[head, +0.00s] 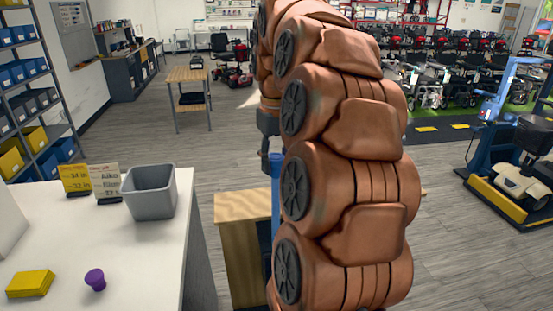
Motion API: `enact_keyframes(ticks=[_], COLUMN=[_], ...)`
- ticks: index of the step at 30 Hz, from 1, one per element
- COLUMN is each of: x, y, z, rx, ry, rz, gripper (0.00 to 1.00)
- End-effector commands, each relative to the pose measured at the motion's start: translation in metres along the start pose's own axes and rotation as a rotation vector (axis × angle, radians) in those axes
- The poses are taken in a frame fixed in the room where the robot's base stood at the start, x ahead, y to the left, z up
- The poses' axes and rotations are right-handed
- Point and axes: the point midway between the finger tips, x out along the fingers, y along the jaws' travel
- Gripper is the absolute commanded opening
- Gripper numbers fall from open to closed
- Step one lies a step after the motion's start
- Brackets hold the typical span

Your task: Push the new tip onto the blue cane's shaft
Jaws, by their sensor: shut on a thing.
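The blue cane's shaft (276,200) stands upright in the middle of the head view, just left of my copper-coloured arm. Its top end shows close beside my gripper's fingers. My gripper (266,155) is dark grey, points down and is partly hidden by my arm. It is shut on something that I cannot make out. I cannot tell whether the held thing touches the shaft. A small purple tip-like piece (95,279) stands on the white table at the lower left. I cannot make out another tip.
The white table (140,247) holds a grey bin (150,191), yellow and beige cards (76,180), and a yellow folded stack (30,283). Blue-framed equipment (507,150) is at right. Floor between is clear.

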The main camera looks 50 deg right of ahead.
Motion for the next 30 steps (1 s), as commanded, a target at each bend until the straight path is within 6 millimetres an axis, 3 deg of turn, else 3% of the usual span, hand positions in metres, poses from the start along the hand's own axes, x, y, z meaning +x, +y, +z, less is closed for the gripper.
enact_keyframes(ticks=[30], x=[0.0086], y=[0.0], z=[0.0], rx=[0.0], ry=[0.0], rz=[0.0], gripper=[0.12])
